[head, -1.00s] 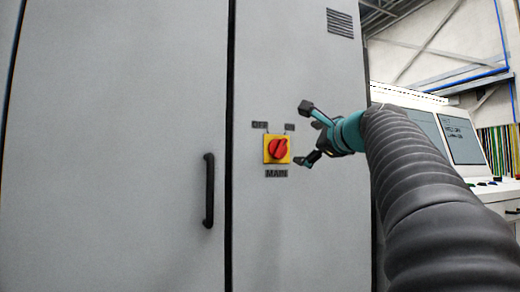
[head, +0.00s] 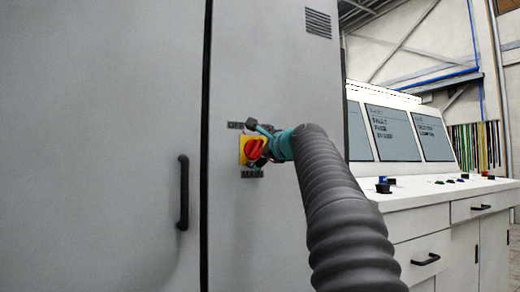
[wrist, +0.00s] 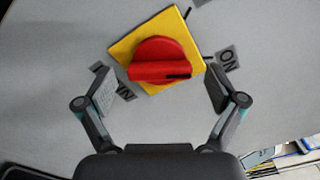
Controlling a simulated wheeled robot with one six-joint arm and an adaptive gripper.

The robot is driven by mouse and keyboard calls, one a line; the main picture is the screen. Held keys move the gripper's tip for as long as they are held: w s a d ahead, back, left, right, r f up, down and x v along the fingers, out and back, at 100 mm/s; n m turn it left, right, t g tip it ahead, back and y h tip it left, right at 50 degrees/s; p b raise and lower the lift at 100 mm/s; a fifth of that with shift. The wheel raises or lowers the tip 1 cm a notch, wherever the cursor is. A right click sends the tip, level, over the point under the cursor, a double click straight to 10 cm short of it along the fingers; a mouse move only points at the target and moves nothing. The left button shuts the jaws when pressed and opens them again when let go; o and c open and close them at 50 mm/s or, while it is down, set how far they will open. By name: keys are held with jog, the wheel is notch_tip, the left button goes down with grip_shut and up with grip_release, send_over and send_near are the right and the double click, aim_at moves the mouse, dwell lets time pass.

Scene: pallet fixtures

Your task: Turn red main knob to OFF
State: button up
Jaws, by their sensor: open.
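The red main knob (head: 254,149) sits on a yellow square plate (head: 243,158) on the grey cabinet door. The wrist view shows the knob (wrist: 160,62) and its yellow plate (wrist: 130,44) close up. The dark mark on the knob's bar points towards the ON label (wrist: 228,58). My gripper (head: 254,142) is open in front of the knob. In the wrist view, my gripper's (wrist: 160,90) two fingers stand apart on either side of the knob, with no clear contact. The left finger partly hides the MAIN label. The OFF label (head: 235,125) shows in the head view; ON is hidden there.
A black door handle (head: 183,192) stands out from the cabinet to the left of the knob. A white console (head: 415,200) with screens and buttons is on the right. A vent (head: 318,22) is higher on the cabinet door.

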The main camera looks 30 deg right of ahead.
jog(key=c, duration=1.1)
jog(key=shift+c, duration=0.2)
jog(key=n, duration=0.5)
jog(key=shift+n+b, duration=0.3)
jog(key=n+b, duration=0.1)
jog(key=n, duration=0.5)
jog(key=shift+n, duration=0.3)
